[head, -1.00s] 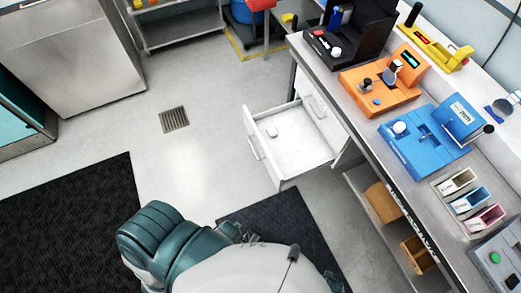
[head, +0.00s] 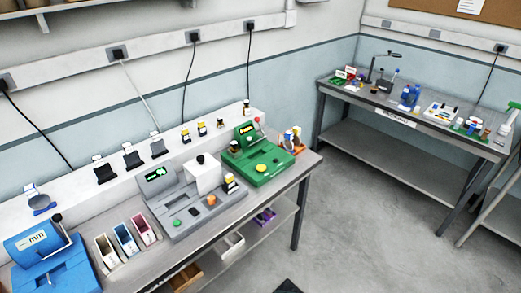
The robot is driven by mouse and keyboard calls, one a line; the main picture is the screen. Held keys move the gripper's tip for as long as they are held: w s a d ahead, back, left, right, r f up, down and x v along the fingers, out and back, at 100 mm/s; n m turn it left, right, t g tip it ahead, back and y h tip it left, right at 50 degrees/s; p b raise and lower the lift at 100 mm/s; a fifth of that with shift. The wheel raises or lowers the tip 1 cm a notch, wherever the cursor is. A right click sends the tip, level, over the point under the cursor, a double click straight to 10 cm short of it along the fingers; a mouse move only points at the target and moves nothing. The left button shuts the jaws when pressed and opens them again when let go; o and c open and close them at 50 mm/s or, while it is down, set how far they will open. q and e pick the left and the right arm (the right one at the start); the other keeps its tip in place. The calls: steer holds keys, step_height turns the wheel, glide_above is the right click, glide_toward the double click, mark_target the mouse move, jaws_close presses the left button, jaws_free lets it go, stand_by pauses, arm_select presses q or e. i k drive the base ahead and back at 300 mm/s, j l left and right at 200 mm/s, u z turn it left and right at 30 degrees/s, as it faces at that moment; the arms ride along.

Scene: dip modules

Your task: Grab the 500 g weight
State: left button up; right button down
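I cannot pick out a 500 g weight for certain; no such label is readable. Small dark and yellow items (head: 202,129) stand in a row on the ledge behind the bench, too small to identify. A small dark item with a yellow band (head: 229,184) sits at the right of the grey machine (head: 180,205). A small dark piece (head: 246,106) stands at the far end of the ledge. Neither of my grippers is in view.
The near bench also holds a blue machine (head: 55,268), coloured bins (head: 124,238), a green machine (head: 262,165) and an orange holder (head: 292,140). A second table (head: 400,118) with bottles stands at the right. Grey floor (head: 340,220) between is clear.

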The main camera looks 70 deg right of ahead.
mark_target(234, 148)
steer(key=z, duration=2.05)
